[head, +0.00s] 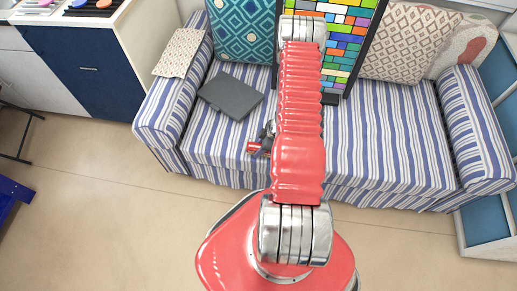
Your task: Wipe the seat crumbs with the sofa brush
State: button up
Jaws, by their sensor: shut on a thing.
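The sofa seat (385,150) has blue and white stripes and spans the middle of the head view. My gripper (265,137) shows only in part, just left of my red arm and low over the front part of the seat. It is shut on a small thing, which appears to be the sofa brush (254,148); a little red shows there. Most of the brush and the fingertips are hidden or too small to make out. I cannot tell whether the brush touches the seat. No crumbs can be made out; my arm covers a strip of the seat.
A dark grey flat square (230,95) lies on the seat's left part. A teal cushion (243,30), a patterned cushion (408,42) and a colourful tiled panel (347,40) stand at the back. A cloth (180,52) drapes the left armrest. The seat's right half is clear.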

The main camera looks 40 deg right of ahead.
jog(key=shift+f, duration=0.6)
jog(key=shift+d, duration=0.1)
dwell(0.3)
jog(key=shift+w+d+r, duration=0.1)
jog(key=shift+w+d, duration=1.1)
jog(key=shift+d, duration=0.3)
jog(key=shift+w+d, duration=0.1)
jog(key=shift+w+d, duration=0.6)
jog(key=shift+d, duration=0.15)
jog(key=shift+w+d, duration=0.55)
jog(key=shift+d, duration=0.2)
jog(key=shift+w+d, duration=0.6)
jog(key=shift+d, duration=0.2)
jog(key=shift+w+d, duration=0.6)
jog(key=shift+d, duration=0.15)
